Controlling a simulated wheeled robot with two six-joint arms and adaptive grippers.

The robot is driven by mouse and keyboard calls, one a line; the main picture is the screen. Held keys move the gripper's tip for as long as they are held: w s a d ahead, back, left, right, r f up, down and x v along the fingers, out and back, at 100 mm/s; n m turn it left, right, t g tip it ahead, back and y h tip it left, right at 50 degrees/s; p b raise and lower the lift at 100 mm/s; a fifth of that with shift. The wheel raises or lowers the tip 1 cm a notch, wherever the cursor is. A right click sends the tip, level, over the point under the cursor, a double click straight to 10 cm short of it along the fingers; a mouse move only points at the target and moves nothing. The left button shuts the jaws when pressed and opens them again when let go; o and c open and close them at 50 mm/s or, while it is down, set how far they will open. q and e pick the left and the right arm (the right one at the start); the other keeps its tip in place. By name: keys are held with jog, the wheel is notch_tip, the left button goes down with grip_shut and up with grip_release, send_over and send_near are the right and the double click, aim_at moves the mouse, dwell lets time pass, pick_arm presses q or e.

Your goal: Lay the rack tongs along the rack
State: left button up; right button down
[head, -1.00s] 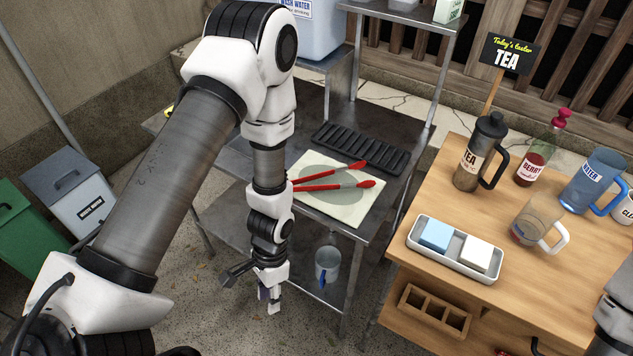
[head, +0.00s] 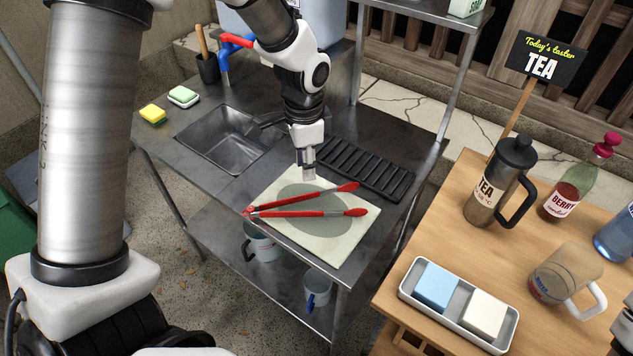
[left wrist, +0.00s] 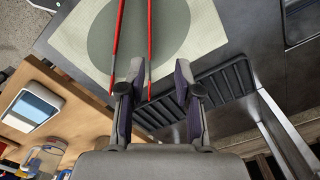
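The rack tongs (head: 300,213) are red with grey middles. They lie spread in a narrow V on a pale mat (head: 345,245) with a grey oval, joined end to the left. In the left wrist view their two red arms (left wrist: 150,40) run toward my fingers. The black slotted rack (head: 365,169) lies on the metal counter behind the mat; part of it shows in the left wrist view (left wrist: 215,88). My left gripper (head: 309,176) points down above the mat's back edge, beside the rack's left end. Its fingers (left wrist: 156,75) are apart with nothing held. My right gripper is out of view.
A sink (head: 230,140) is left of the mat, with a blue tap (head: 223,65) behind. A shelf post (head: 460,85) rises right of the rack. A wooden table (head: 440,225) with jugs and a tray stands at right.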

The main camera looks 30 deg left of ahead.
aim_at(302, 196)
pick_arm(q)
jog(key=s+f, duration=0.2)
jog(key=shift+s+f, duration=0.3)
jog(key=shift+f, duration=0.05)
jog(key=f, duration=0.4)
jog(key=shift+w+f, duration=0.25)
jog(key=shift+w, duration=0.1)
jog(key=shift+s+r, duration=0.1)
jog(key=shift+s, duration=0.05)
jog(key=shift+c, duration=1.4)
grip_shut()
